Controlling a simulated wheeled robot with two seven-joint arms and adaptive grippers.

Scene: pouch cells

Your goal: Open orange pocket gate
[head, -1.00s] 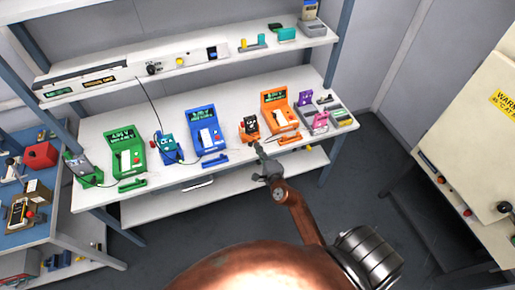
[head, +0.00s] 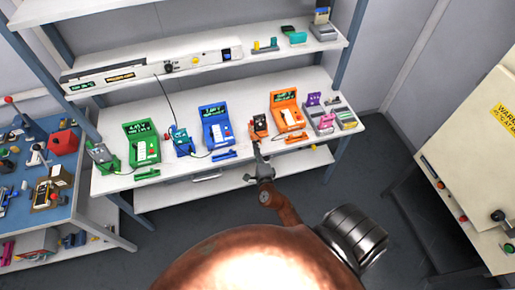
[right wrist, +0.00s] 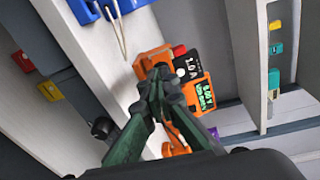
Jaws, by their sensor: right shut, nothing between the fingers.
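The orange station (head: 287,110) with a green display stands on the bench right of centre, a white pouch in its face. A small orange-and-black unit (head: 258,126) stands to its left, and a low orange bar (head: 297,138) lies in front. My right gripper (head: 257,146) is shut and empty, its tips at the bench's front edge just before the small unit. In the right wrist view the closed fingertips (right wrist: 161,76) overlap the orange unit (right wrist: 152,62); contact cannot be told. Part of the orange bar (right wrist: 176,138) shows beside the fingers. My left gripper is not in view.
Blue (head: 214,125) and green (head: 141,143) stations stand farther left on the bench. A grey tray with purple parts (head: 318,112) is at the right. A shelf (head: 200,75) runs above.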

